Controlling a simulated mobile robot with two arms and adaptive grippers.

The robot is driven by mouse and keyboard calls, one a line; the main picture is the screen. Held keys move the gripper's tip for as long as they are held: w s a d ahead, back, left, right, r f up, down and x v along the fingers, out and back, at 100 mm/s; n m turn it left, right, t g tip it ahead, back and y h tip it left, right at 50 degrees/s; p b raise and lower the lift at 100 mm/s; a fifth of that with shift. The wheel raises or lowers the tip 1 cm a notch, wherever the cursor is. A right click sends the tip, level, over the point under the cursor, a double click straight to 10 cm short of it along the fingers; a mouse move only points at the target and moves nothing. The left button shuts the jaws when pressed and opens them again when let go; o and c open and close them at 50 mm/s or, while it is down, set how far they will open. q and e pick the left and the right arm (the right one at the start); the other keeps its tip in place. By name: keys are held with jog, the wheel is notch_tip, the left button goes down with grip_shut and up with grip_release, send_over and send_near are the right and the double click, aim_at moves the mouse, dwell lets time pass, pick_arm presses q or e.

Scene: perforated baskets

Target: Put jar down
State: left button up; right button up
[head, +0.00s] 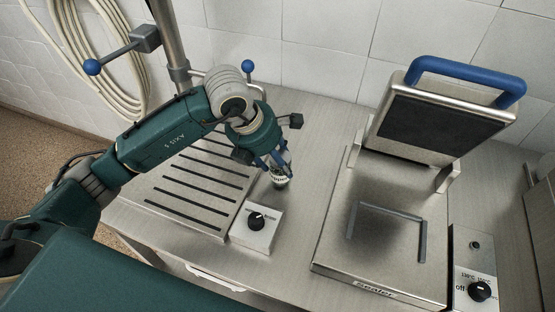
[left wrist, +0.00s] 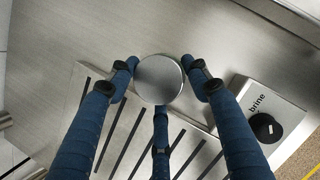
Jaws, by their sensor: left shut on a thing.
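My left gripper (head: 272,166) has its blue fingers closed around a small jar (head: 281,180), seen in the head view just behind the brine knob box. In the left wrist view the jar's round grey lid (left wrist: 158,80) sits between the fingertips of the left gripper (left wrist: 160,84). The fingers hide much of the jar's side. The jar is near the right edge of the slatted steel unit (head: 160,204). I cannot tell whether its base touches the surface below. My right gripper is not in view.
The brine knob box (head: 258,234) stands in front of the jar; it also shows in the left wrist view (left wrist: 262,105). A sealer (head: 335,262) with a raised blue-handled lid (head: 470,75) stands to the right. Bare counter (head: 310,150) lies between. A metal post (head: 168,40) rises behind.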

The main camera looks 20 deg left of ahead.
pick_arm(q)
jog(key=shift+f, duration=0.3)
jog(key=shift+f, duration=0.1)
jog(key=o, duration=1.3)
jog(key=shift+r, duration=0.2)
jog(key=shift+s+a+r, duration=0.1)
jog(key=shift+r, duration=0.2)
jog(key=b+v, duration=0.2)
jog(key=v, duration=0.9)
